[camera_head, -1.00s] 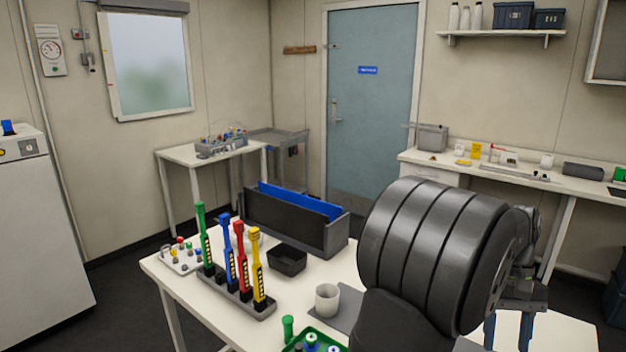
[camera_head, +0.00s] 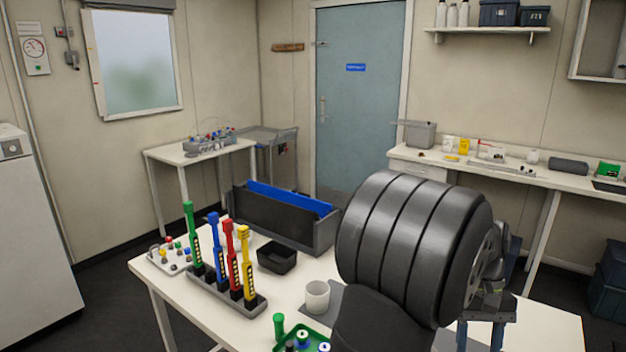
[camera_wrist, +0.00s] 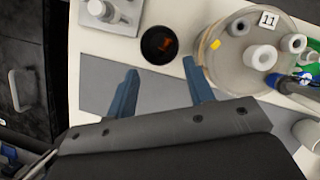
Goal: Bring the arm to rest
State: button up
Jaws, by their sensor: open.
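My arm's large dark ribbed link fills the right middle of the head view. My gripper (camera_head: 482,336) hangs at its right, over the right part of the white table (camera_head: 553,325). In the wrist view my gripper (camera_wrist: 160,88) shows two blue fingers spread apart with nothing between them. Below the fingers lie a grey mat (camera_wrist: 153,95) and the white tabletop. The fingertips point toward a small dark round cup (camera_wrist: 160,45) with something orange inside.
A round tray (camera_wrist: 232,65) with white rings and a "11" tag lies right of the fingers. On the table stand a rack (camera_head: 212,287) of coloured tools, a black bin (camera_head: 277,257), a white cup (camera_head: 317,297) and a grey box with a blue panel (camera_head: 290,197).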

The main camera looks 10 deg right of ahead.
jog(key=w+a+f, duration=0.2)
jog(key=w+a, duration=0.5)
jog(key=w, duration=0.3)
jog(key=w+a+f, duration=0.2)
jog(key=w+a, duration=0.4)
jog(key=w, duration=0.3)
jog(key=w+a+f, duration=0.2)
jog(key=w+a, duration=0.3)
jog(key=a, duration=0.6)
jog(key=w+a+f, duration=0.2)
jog(key=w+a, duration=0.4)
jog(key=a, duration=0.6)
jog(key=shift+w+a, duration=0.25)
